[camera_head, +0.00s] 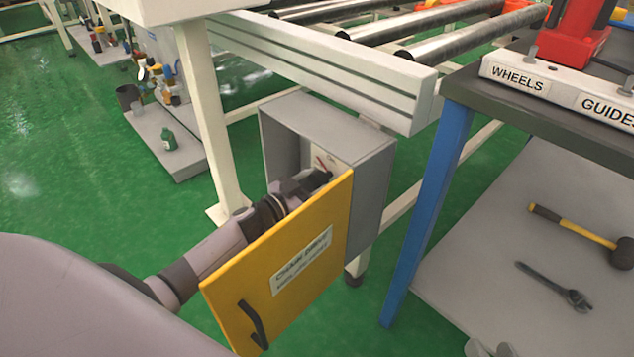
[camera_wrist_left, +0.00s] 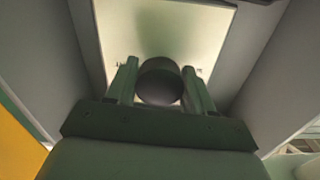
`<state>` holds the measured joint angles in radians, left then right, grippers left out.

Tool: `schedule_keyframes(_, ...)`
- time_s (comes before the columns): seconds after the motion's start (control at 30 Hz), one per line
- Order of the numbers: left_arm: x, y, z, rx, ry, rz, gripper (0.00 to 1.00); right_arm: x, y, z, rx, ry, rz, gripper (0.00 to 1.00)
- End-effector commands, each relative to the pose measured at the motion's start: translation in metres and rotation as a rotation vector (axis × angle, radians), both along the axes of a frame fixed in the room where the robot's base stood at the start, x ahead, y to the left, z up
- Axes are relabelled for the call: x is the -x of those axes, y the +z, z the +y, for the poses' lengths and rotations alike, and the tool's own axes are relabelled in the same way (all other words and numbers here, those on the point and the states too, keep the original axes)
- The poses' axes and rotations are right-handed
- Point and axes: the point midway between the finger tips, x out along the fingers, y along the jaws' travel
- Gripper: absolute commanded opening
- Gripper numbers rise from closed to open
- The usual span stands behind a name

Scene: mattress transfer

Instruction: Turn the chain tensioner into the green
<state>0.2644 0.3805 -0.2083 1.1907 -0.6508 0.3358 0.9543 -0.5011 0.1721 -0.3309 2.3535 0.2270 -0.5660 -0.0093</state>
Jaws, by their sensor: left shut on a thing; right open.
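A grey box (camera_head: 335,125) hangs under the conveyor frame, its yellow door (camera_head: 305,255) swung open with a white label and a black handle. Inside is a pale panel (camera_head: 329,160) with a small red mark and tiny lettering; no green zone is readable. My left gripper (camera_head: 322,177) reaches into the box past the door. In the left wrist view its fingers are shut on a dark round knob (camera_wrist_left: 159,82) in front of the pale panel (camera_wrist_left: 165,30).
A blue-legged workbench (camera_head: 428,200) stands right of the box. Its lower shelf (camera_head: 480,240) holds a mallet (camera_head: 575,232) and a wrench (camera_head: 556,285). Conveyor rollers (camera_head: 470,32) run above. A white leg (camera_head: 207,110) stands to the left.

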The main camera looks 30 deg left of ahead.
Motion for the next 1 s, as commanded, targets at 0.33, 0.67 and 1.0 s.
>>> schedule_keyframes(0.33,0.0002,-0.0003,0.0007,-0.225,-0.001,-0.077,0.22,0.0009,-0.0008,0.0009,-0.005,0.004,0.013,0.43)
schedule_keyframes(0.67,0.0000,-0.0006,0.0016,-0.521,-0.001,-0.180,0.22,0.0009,-0.0035,0.0007,-0.002,0.004,0.015,0.43)
schedule_keyframes(1.0,-0.0001,-0.0003,0.0021,-0.780,-0.002,-0.270,0.22,-0.0004,-0.0030,-0.0012,0.009,-0.003,-0.005,0.43)
